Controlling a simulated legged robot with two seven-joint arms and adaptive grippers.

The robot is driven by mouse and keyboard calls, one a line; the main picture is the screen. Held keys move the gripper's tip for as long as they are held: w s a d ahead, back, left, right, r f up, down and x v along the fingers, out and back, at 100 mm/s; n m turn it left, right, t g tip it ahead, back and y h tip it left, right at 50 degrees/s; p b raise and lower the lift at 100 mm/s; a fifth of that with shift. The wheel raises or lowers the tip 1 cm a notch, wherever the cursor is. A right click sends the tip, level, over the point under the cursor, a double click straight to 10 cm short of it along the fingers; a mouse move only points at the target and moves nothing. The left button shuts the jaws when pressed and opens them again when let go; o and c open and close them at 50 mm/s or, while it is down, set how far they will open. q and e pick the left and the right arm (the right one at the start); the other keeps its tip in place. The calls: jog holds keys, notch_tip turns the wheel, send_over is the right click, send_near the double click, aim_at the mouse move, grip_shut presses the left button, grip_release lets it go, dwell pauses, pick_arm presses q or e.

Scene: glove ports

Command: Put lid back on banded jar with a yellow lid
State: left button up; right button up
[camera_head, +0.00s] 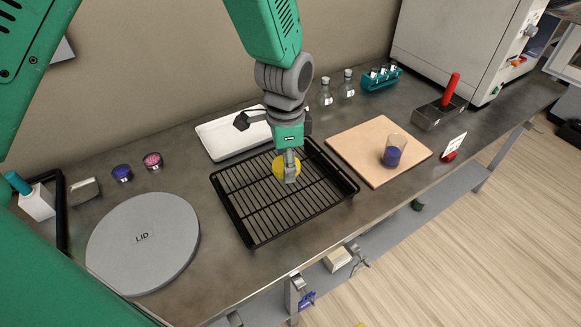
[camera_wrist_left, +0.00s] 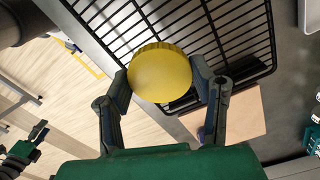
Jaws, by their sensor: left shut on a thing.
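My left gripper (camera_head: 288,168) is shut on a yellow round lid (camera_head: 279,166), over the black wire rack (camera_head: 245,205). In the left wrist view the lid (camera_wrist_left: 160,74) sits between the two fingers, its broad face to the camera. A clear, flared glass container with dark purple contents (camera_head: 392,153) stands on the wooden board right of the rack; I cannot tell whether it is the banded jar. I cannot make out a jar under the lid.
A grey disc marked LID (camera_head: 160,262) lies at the left, with blue (camera_head: 122,173) and pink (camera_head: 153,160) small containers behind it. A white tray (camera_head: 215,135) is behind the rack. Flasks (camera_head: 326,93) and a teal rack (camera_head: 381,78) stand at the back. The table's front edge is near the rack.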

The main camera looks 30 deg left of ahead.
aim_at(281, 172)
pick_arm(q)
jog(key=n+b, duration=0.1)
jog(key=n, duration=0.1)
jog(key=s+f+n+b, duration=0.1)
jog(key=n, duration=0.1)
jog(key=f+n+b, duration=0.1)
jog(key=n+b, duration=0.1)
jog(key=n, duration=0.1)
jog(key=shift+s, duration=0.4)
jog(key=shift+s+n+b, duration=0.3)
jog(key=shift+n+b, duration=0.25)
jog(key=shift+n, duration=0.65)
jog(key=shift+r+n, duration=0.1)
jog(key=shift+n, duration=0.3)
pick_arm(e)
notch_tip(281, 172, down, 7)
jog(key=shift+r, duration=0.2)
